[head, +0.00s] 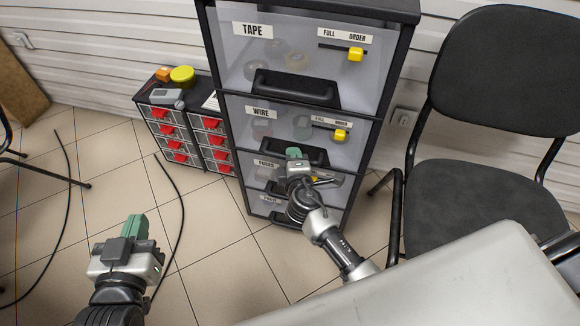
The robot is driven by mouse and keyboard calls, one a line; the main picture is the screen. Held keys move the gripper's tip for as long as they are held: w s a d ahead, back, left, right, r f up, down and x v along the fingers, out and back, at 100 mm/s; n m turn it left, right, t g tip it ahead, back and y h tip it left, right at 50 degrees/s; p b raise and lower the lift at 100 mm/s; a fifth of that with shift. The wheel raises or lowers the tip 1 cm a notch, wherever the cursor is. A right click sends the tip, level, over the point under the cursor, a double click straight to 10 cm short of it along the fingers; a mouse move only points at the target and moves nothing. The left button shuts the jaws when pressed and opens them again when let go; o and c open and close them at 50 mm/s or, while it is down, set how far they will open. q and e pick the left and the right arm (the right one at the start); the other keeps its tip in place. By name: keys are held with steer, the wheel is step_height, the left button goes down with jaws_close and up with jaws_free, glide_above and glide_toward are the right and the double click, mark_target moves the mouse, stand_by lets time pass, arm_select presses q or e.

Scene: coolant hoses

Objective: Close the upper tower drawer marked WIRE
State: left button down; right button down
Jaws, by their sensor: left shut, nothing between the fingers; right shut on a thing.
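The drawer tower (213,60) stands in the middle with clear-fronted drawers. The WIRE drawer (275,113) is the second from the top, below the TAPE drawer (290,45). Its black handle (262,143) runs along its lower front. How far the drawer stands out is hard to tell from this angle. My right gripper (295,154) is at this handle, its green fingers shut on it; its body hides part of the drawers below. My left gripper (135,226) is shut and empty, above the floor at lower left, well apart from the tower.
A low cabinet (183,108) with red-handled drawers stands left of the tower, with small items on top. A black chair (490,195) stands close on the right. A pale surface (450,280) fills the lower right. Dark cables lie on the tiled floor at left.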

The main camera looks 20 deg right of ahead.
steer(key=shift+w+d, duration=0.1)
arm_select(q)
steer(key=shift+r, duration=0.1)
arm_select(e)
steer(key=c, duration=1.3)
jaws_free()
steer(key=shift+w+r, duration=0.1)
steer(key=shift+c, duration=0.2)
